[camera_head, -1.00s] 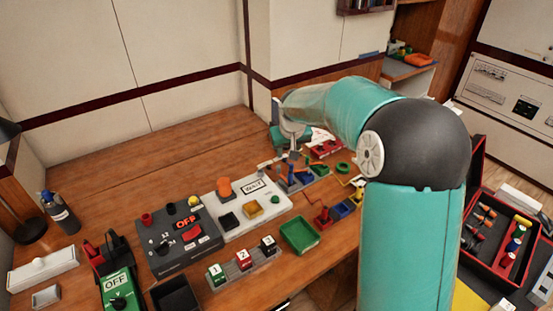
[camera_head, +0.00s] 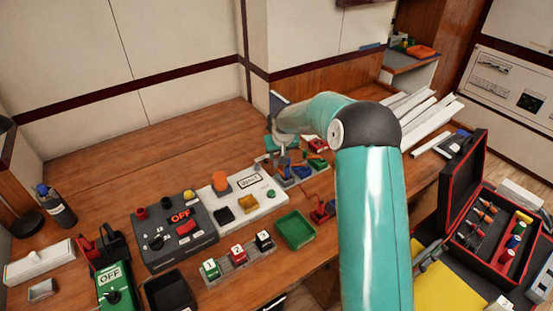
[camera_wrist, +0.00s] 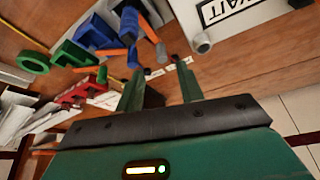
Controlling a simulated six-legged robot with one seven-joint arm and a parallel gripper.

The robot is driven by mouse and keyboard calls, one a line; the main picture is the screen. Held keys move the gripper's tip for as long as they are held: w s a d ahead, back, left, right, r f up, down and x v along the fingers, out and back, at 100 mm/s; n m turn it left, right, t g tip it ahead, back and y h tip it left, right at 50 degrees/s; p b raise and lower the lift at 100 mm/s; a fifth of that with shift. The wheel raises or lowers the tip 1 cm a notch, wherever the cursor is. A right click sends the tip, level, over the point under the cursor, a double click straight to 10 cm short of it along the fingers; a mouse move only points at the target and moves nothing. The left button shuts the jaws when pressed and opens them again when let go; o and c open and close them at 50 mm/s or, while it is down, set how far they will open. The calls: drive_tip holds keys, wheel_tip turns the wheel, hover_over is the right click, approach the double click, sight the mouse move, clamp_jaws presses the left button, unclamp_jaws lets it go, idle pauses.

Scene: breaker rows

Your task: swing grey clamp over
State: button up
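My gripper (camera_wrist: 160,72) is low over the table at the far end of the row of coloured pieces. In the wrist view its two fingers are apart with nothing held between them. It also shows small in the head view (camera_head: 284,158). Just beyond the fingertips is a slim grey arm (camera_wrist: 149,27) with a dark tip, beside a blue block (camera_wrist: 90,33) with orange bars. This looks like the grey clamp, but I cannot be sure. The tip is close to the fingers; I cannot tell whether they touch.
Red pieces (camera_wrist: 78,94) and a green ring (camera_wrist: 33,62) lie on the other side.

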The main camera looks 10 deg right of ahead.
sight(276, 160)
drive_tip(key=x, duration=0.5)
drive_tip(key=shift+w+a+f, duration=0.1)
drive_tip(key=shift+w+f, duration=0.1)
drive_tip(key=shift+w, duration=0.35)
drive_tip(key=shift+s+r, duration=0.1)
drive_tip(key=shift+s, duration=0.35)
drive_tip(key=shift+w+f, duration=0.6)
drive_tip(key=shift+w, duration=0.05)
drive_tip(key=shift+s+r, duration=0.35)
drive_tip(key=shift+s, duration=0.05)
drive_tip(key=shift+w+f, duration=0.3)
drive_tip(key=shift+w, duration=0.05)
drive_tip(key=c, duration=0.5)
drive_tip(key=shift+s+r, duration=0.15)
clamp_jaws()
